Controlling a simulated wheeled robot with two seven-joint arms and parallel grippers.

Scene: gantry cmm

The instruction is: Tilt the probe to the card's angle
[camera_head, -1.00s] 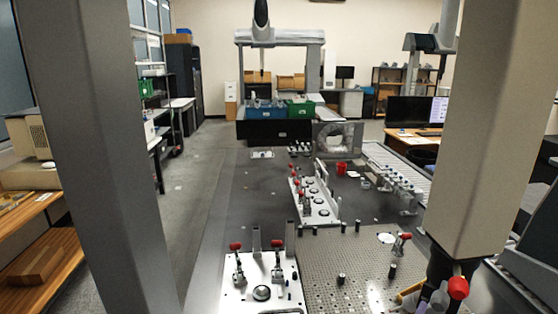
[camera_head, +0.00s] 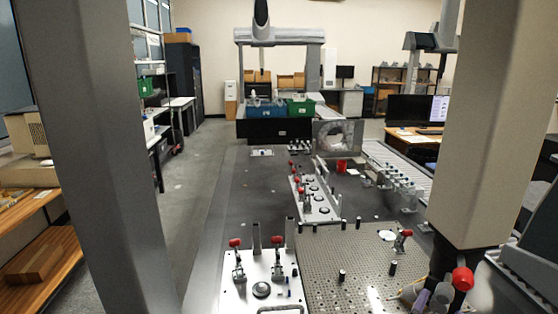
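The probe seems to be the dark head (camera_head: 446,264) under the thick beige column (camera_head: 482,130) at the right. A red ball (camera_head: 463,279) shows at the head's lower right. Its lower end is hard to make out among slim grey and purple pieces (camera_head: 421,301) at the bottom edge, so I cannot read its tilt. I cannot make out a card with an angle on it.
A perforated plate (camera_head: 350,265) with short black posts lies below. Left of it is a white fixture plate (camera_head: 243,292) with red-handled clamps. A grey column (camera_head: 100,150) blocks the left. Farther back stand a red cup (camera_head: 341,165) and blue (camera_head: 266,113) and green (camera_head: 300,109) bins.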

